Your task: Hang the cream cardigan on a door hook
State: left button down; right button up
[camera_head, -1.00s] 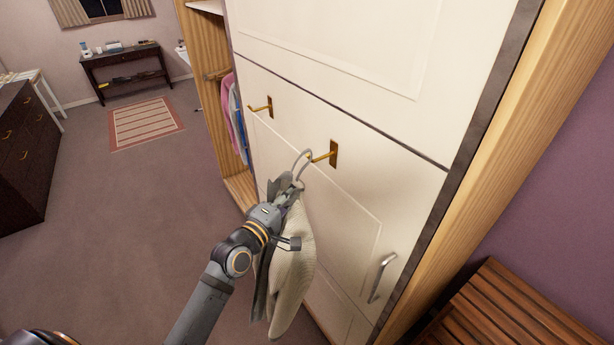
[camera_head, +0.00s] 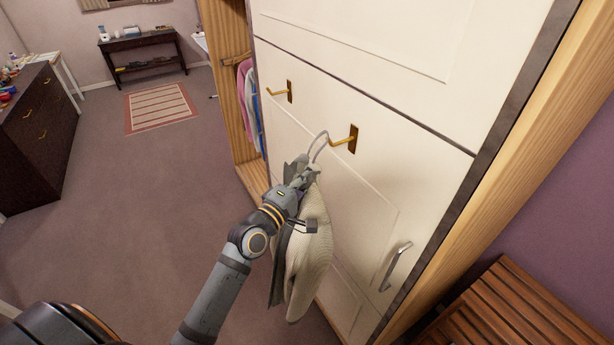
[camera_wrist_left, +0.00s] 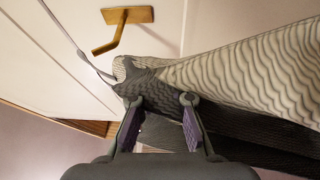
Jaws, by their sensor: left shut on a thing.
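The cream cardigan (camera_head: 311,250) hangs below my left gripper (camera_head: 300,178) in front of the white door, on a grey hanger. My left gripper is shut on the hanger near its neck; in the left wrist view the fingers (camera_wrist_left: 160,115) close at the grey hanger and cardigan (camera_wrist_left: 245,80). The hanger's wire hook (camera_head: 319,136) curves up beside the tip of the right brass door hook (camera_head: 352,139). I cannot tell whether it is around the tip. That door hook also shows in the left wrist view (camera_wrist_left: 124,20). A left door hook (camera_head: 288,91) is empty. My right gripper is out of view.
The white door (camera_head: 400,140) has a silver handle (camera_head: 396,266) at lower right. A slatted wooden bench (camera_head: 510,310) stands at the bottom right. An open wardrobe section with pink and blue clothes (camera_head: 247,95) is left of the door.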

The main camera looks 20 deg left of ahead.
pick_arm(q)
jog(key=shift+w+d, duration=0.4)
jog(key=shift+w+d+f+b, duration=0.1)
jog(key=shift+w+d+b, duration=0.2)
jog(key=shift+w+b, duration=0.1)
jog(key=shift+w+d+f+b, duration=0.15)
jog(key=shift+f+b, duration=0.35)
jog(key=shift+w+d+f+b, duration=0.1)
jog(key=shift+w+f+b, duration=0.1)
jog(key=shift+f+b, duration=0.3)
jog(key=shift+w+d+f+b, duration=0.15)
jog(key=shift+f+b, duration=0.3)
jog(key=shift+f, duration=0.1)
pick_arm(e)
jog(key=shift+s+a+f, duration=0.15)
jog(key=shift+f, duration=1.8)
pick_arm(q)
jog(key=c, duration=1.3)
grip_release()
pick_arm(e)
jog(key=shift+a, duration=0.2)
pick_arm(q)
jog(key=shift+f, duration=0.1)
